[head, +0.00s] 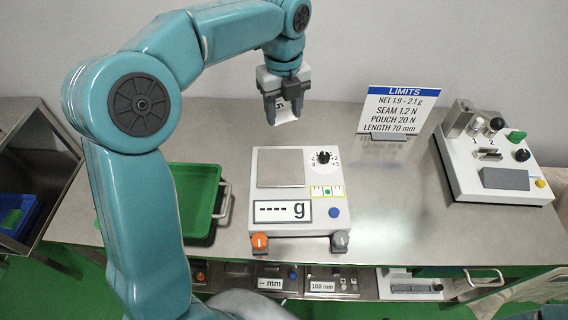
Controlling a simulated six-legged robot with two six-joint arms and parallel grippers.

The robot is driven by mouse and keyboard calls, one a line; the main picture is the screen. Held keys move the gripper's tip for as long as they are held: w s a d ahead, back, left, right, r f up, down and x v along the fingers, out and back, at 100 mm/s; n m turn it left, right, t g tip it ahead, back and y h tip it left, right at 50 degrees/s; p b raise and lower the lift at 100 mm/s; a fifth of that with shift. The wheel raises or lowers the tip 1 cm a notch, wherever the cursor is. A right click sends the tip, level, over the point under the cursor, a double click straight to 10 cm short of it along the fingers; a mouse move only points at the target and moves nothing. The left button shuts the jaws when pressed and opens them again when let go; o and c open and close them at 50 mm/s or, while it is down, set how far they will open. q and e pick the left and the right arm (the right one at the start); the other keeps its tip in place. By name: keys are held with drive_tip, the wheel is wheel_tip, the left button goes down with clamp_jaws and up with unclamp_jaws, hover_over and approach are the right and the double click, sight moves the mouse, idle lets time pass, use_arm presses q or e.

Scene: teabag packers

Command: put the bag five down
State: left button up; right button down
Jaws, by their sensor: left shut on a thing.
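My left gripper (284,103) is shut on bag five (286,117), a small white bag with a dark "5" partly showing between the fingers. The gripper points down and holds the bag in the air, above and behind the weighing scale in the picture. The white scale (265,226) stands on the steel table with an empty grey pan (281,168), and its display shows dashes and "g". My right gripper is not in view.
A green tray (208,172) with a handle lies left of the scale, partly behind my arm. A LIMITS sign (390,110) stands at the back. A white tester (490,165) stands at the right. The steel table (400,210) is clear between scale and tester.

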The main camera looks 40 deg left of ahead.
sight(283, 171)
use_arm(q)
wheel_tip(283, 171, down, 19)
drive_tip(key=shift+f+b, duration=0.15)
drive_tip(key=shift+b, duration=0.2)
drive_tip(key=shift+f, duration=0.1)
drive_tip(key=o, duration=1.1)
